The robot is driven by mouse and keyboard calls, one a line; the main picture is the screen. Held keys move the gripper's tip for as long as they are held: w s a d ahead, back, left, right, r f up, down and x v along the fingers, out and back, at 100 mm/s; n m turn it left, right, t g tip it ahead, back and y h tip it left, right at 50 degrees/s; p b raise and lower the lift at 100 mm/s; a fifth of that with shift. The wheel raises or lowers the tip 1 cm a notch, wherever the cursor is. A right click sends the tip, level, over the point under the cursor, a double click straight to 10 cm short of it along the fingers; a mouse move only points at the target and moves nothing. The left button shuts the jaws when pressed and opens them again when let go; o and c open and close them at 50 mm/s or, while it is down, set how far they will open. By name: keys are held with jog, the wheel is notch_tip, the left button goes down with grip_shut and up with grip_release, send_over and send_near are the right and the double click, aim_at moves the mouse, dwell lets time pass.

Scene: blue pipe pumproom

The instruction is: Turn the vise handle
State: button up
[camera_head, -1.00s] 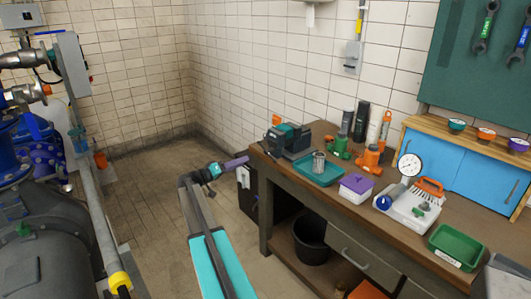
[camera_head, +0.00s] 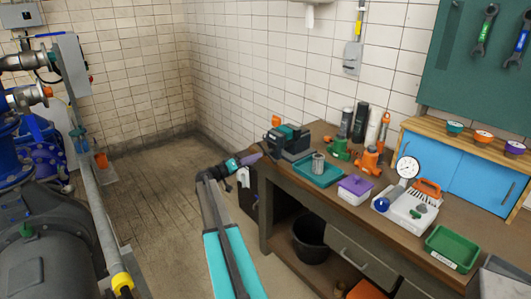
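The vise (camera_head: 288,142), dark with teal on top, stands on the left end of the workbench. I cannot make out its handle; it is too small or hidden near my gripper. My gripper (camera_head: 252,157), with a teal wrist and purple end, points right toward the front of the vise. Its tip is close to the bench's left edge; I cannot tell whether it touches anything. Its fingers are too small to show whether they are open or shut.
The wooden workbench (camera_head: 409,247) holds a teal tray (camera_head: 318,174), a purple-lidded box (camera_head: 355,189), a gauge unit (camera_head: 407,201) and a green bin (camera_head: 453,249). A dark box (camera_head: 247,199) stands below the bench's left end. Pipework fills the left; the floor between is clear.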

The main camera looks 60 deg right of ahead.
aim_at(265, 154)
jog(key=shift+p+x, duration=0.95)
jog(key=shift+x, duration=2.15)
jog(key=shift+f, duration=0.1)
